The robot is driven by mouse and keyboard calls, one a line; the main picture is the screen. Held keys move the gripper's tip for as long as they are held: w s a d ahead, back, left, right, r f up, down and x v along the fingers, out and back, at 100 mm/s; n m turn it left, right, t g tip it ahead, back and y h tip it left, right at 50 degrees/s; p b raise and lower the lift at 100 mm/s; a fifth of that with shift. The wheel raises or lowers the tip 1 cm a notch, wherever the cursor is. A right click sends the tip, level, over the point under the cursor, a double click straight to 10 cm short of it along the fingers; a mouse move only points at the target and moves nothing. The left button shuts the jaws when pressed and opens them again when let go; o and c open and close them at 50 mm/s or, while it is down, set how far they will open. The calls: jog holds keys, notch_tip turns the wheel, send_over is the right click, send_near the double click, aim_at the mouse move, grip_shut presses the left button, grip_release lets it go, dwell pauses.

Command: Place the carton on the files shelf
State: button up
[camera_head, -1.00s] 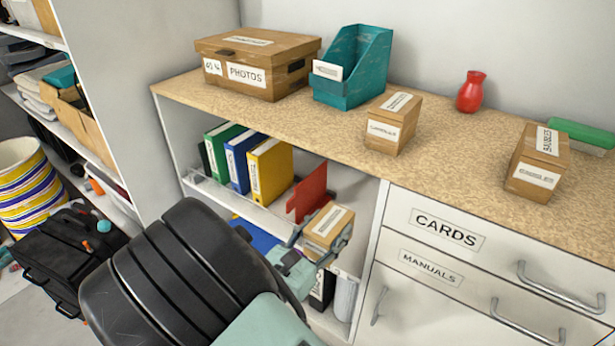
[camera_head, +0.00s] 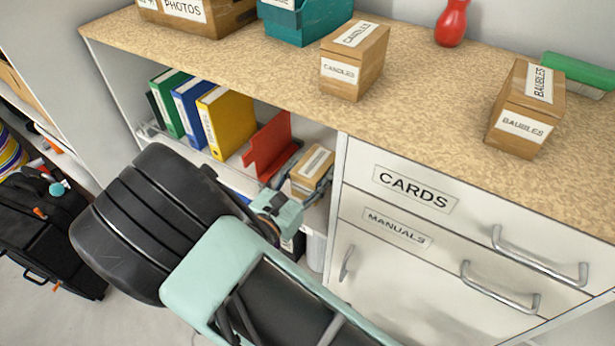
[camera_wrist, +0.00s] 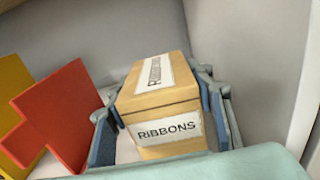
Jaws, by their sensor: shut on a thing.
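The carton (camera_head: 314,160) is a small brown box with white labels; it reads RIBBONS in the wrist view (camera_wrist: 162,108). My gripper (camera_head: 307,175) is shut on it, with blue-grey fingers along both sides (camera_wrist: 165,125). The carton is upright inside the right end of the files shelf (camera_head: 232,172), right of a red divider (camera_head: 268,146). Green, blue and yellow binders (camera_head: 226,122) stand on that shelf at left. Whether the carton's underside touches the shelf board is hidden by my gripper.
A cabinet panel (camera_head: 332,185) and CARDS drawer (camera_head: 420,195) bound the shelf at right.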

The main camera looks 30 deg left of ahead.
jog(key=shift+f+b, duration=0.7)
jog(key=shift+f, duration=1.35)
jog(key=shift+f, duration=0.15)
jog(key=o, duration=1.8)
jog(key=shift+c, duration=0.2)
jog(key=shift+s, duration=0.15)
jog(key=s+a+p, duration=0.1)
jog(key=s+p, duration=0.2)
jog(key=s, duration=0.8)
jog(key=shift+s, duration=0.3)
